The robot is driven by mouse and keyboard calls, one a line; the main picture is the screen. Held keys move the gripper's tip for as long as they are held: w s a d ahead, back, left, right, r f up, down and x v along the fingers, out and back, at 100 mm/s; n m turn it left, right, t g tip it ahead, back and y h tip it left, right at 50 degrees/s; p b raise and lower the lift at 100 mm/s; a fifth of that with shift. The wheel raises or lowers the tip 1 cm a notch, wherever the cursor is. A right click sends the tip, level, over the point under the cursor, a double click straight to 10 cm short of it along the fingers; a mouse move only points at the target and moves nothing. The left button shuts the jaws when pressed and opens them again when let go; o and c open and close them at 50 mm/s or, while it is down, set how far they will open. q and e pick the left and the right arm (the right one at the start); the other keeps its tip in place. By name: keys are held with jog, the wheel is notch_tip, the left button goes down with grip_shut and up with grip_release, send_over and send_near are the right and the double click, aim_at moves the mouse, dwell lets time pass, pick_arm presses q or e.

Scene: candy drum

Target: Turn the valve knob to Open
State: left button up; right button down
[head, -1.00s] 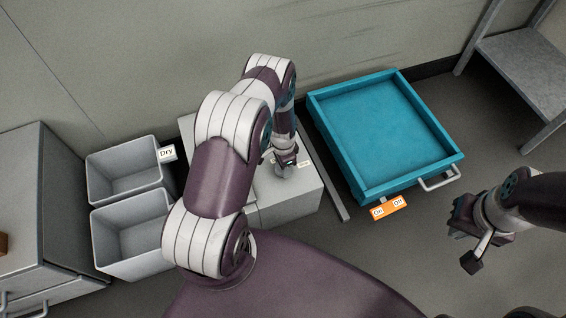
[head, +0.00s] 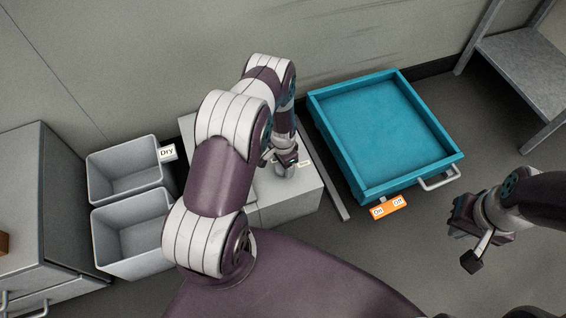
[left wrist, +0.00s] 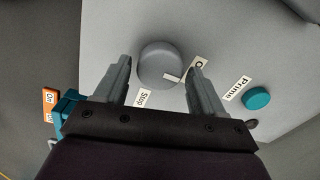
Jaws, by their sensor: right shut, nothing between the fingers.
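The round grey valve knob (left wrist: 157,62) is on top of the light grey box (left wrist: 225,35), with a pale pointer mark (left wrist: 173,77) at its lower right. A Stop label (left wrist: 143,98) is below it. A label starting with O (left wrist: 197,66), partly hidden by a finger, is to its right. My left gripper (left wrist: 160,80) is open, its fingers on either side of the knob with small gaps visible. In the head view my left gripper (head: 283,165) is over the box (head: 293,200) and hides the knob. My right gripper (head: 472,258) is shut and empty, apart at the right.
A teal button (left wrist: 257,99) with a Prime label (left wrist: 237,88) is right of the knob. A teal tray (head: 448,158) and an orange On/Off sign (head: 388,207) are right of the box. Two grey bins (head: 104,213) are left, one tagged Dry (head: 167,153). A shelf (head: 515,52) is at upper right.

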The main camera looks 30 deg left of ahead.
pick_arm(q)
jog(key=shift+o, duration=0.3)
notch_tip(320, 180, up, 13)
jog(key=p, duration=0.5)
jog(key=shift+f, duration=0.15)
